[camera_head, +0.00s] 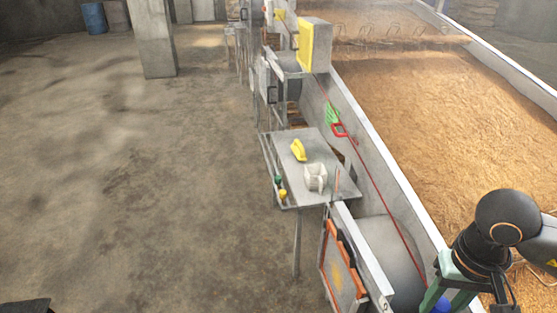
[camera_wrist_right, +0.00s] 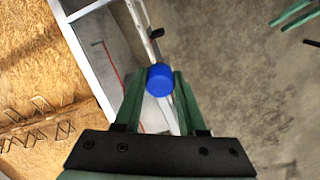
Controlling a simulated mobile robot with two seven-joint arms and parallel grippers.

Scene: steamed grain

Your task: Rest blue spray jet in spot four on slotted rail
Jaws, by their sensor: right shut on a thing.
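My right gripper (camera_wrist_right: 160,100) is shut on the blue spray jet (camera_wrist_right: 160,79), whose round blue end shows between the green fingers in the wrist view. A narrow rail (camera_head: 267,160) runs along the left edge of the small grey table. A green piece (camera_head: 278,181) and a yellow piece (camera_head: 283,194) sit at its near end; its slots are too small to tell apart. My left gripper (camera_wrist_right: 295,16) shows two green fingers apart at the wrist view's upper right corner.
The table (camera_head: 312,145) carries a yellow object (camera_head: 298,150) and a white jug (camera_head: 316,177). An orange-framed panel (camera_head: 341,270) stands nearer. A red line (camera_head: 375,185) hangs along the trough wall. Grain fills the trough at right.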

